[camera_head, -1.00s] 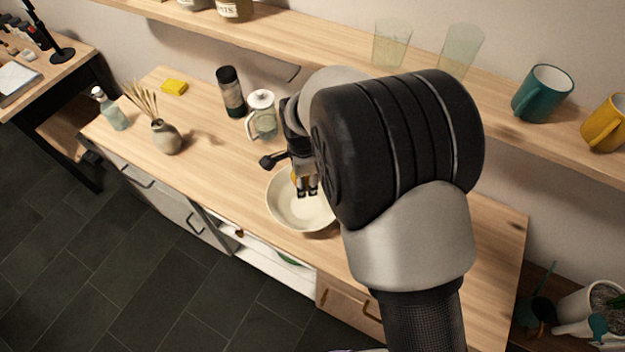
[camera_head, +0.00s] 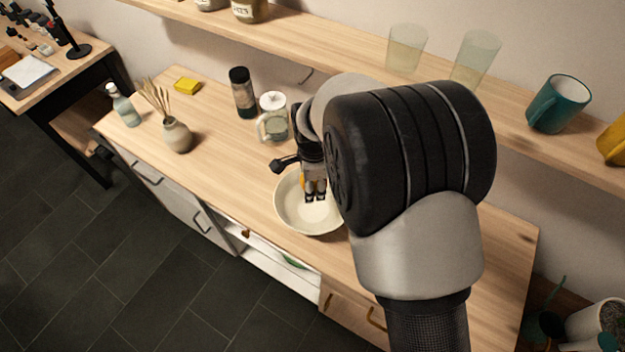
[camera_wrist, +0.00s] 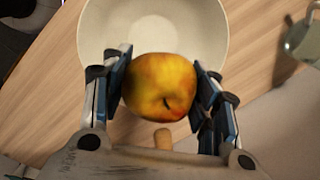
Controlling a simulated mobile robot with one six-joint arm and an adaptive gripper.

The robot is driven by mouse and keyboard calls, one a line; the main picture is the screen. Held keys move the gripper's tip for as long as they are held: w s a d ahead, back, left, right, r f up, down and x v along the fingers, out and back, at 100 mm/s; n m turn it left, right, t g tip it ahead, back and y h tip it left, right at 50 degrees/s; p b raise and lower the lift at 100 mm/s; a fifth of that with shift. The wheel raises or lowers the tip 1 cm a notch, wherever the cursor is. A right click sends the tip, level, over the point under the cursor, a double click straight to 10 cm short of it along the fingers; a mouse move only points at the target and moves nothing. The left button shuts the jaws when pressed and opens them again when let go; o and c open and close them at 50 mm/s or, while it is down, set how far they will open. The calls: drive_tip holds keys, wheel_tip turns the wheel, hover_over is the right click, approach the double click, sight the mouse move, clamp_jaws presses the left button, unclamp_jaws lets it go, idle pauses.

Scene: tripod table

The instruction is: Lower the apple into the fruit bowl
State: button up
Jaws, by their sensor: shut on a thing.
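The apple (camera_wrist: 160,86), yellow with red patches and a dark stem, sits between the two fingers of my gripper (camera_wrist: 162,88) in the wrist view. The fingers are shut on it from both sides. The fruit bowl (camera_wrist: 205,22) is cream and round and shows behind the apple. In the head view the bowl (camera_head: 288,212) stands on the wooden counter, with my gripper (camera_head: 315,196) over its inside. There the apple is mostly hidden by the gripper, with only a sliver of yellow showing. I cannot tell whether the apple touches the bowl.
A glass jug with a white lid (camera_head: 273,124) and a dark-topped bottle (camera_head: 243,98) stand behind the bowl. A vase with dried stems (camera_head: 177,136) and a yellow sponge (camera_head: 187,85) are farther left. A shelf with glasses and mugs (camera_head: 558,104) runs along the wall.

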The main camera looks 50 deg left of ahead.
drive_tip(key=b, duration=0.4)
hover_over(312, 208)
drive_tip(key=shift+d+f, duration=0.2)
drive_tip(key=shift+f, duration=2.85)
drive_tip(key=shift+s+f+b, duration=0.1)
drive_tip(key=shift+f+b, duration=1.55)
drive_tip(key=shift+f, duration=0.9)
drive_tip(key=o, duration=1.3)
drive_tip(key=shift+c, duration=0.2)
drive_tip(key=r, duration=0.8)
drive_tip(key=d+r, duration=0.1)
drive_tip(key=r, duration=0.3)
drive_tip(key=shift+s, duration=0.3)
drive_tip(key=shift+d, duration=0.1)
